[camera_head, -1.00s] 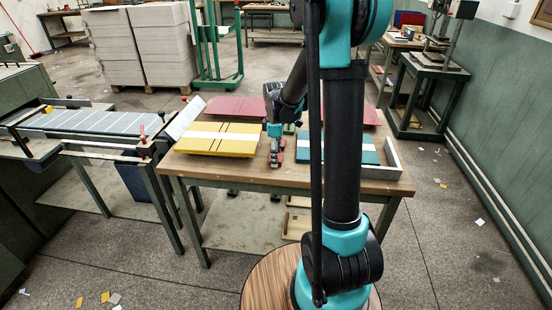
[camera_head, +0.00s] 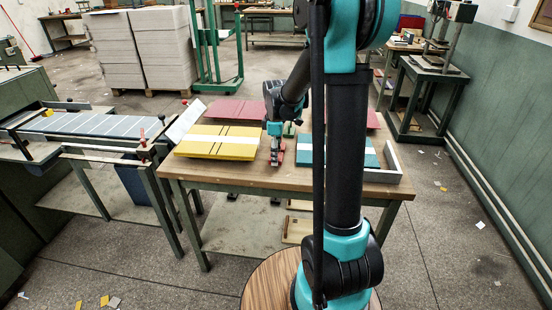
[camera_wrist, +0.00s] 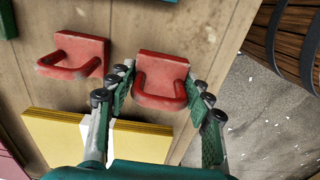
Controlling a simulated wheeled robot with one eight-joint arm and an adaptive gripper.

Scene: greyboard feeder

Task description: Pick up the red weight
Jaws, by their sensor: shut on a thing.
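Two red weights with handles show in the wrist view. The right one (camera_wrist: 161,80) sits between the fingers of my gripper (camera_wrist: 160,92), which is shut on its sides. The other red weight (camera_wrist: 73,54) stands to its left, apart from the fingers. In the head view my gripper (camera_head: 276,152) points down at the wooden table (camera_head: 240,180), between the yellow boards and the teal boards. I cannot tell whether the held weight touches the tabletop.
Yellow boards (camera_head: 217,142) lie left of my gripper and teal boards (camera_head: 368,153) lie right of it. Dark red boards (camera_head: 237,109) lie behind. A grey upright edge piece (camera_head: 393,162) stands at the table's right end. The front strip of the table is bare.

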